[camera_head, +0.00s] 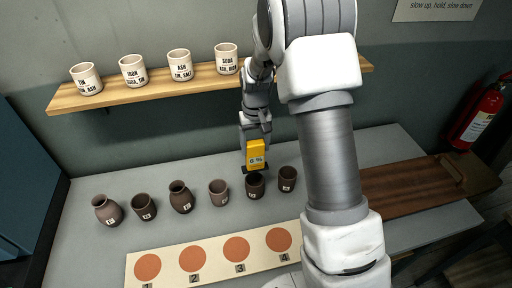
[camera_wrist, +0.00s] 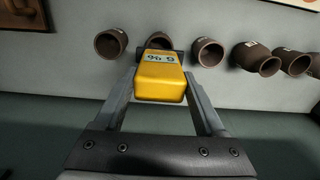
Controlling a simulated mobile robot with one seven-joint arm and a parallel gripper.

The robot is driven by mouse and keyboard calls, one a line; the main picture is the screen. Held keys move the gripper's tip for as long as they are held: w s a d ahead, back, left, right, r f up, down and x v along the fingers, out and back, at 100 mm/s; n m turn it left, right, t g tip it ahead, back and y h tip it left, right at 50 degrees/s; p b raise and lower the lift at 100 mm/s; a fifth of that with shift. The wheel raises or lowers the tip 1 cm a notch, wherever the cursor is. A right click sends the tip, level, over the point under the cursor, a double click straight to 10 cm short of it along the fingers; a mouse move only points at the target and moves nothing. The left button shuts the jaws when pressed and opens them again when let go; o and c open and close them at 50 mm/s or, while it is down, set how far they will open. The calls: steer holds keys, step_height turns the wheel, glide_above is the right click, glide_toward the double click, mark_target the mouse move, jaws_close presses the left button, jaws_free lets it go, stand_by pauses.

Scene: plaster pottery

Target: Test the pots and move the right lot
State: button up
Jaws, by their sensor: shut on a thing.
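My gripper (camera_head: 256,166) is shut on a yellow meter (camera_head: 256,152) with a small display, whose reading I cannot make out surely. The meter also shows in the wrist view (camera_wrist: 160,82) between my fingers. It is just over a dark pot (camera_head: 256,189), second from the right; I cannot tell whether they touch. Other brown pots stand in a row: a rightmost cup (camera_head: 287,180), a paler cup (camera_head: 219,193), a necked jar (camera_head: 181,198), a cup (camera_head: 144,208) and a leftmost necked jar (camera_head: 107,211). They carry small white tags.
A cream board (camera_head: 215,264) with numbered orange discs lies in front. A wall shelf (camera_head: 205,80) holds several labelled white cups (camera_head: 133,71). A brown wooden board (camera_head: 405,190) lies at right, near a red extinguisher (camera_head: 480,118). Grey table behind the pots is clear.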

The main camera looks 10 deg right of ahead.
mark_target(255, 159)
steer(key=shift+w, duration=0.45)
steer(key=shift+f+b, duration=1.8)
steer(key=shift+f, duration=1.15)
steer(key=shift+f+b, duration=0.5)
steer(key=shift+f, duration=0.05)
steer(key=shift+r, duration=0.1)
steer(key=shift+r+p, duration=2.1)
steer(key=shift+r, duration=1.4)
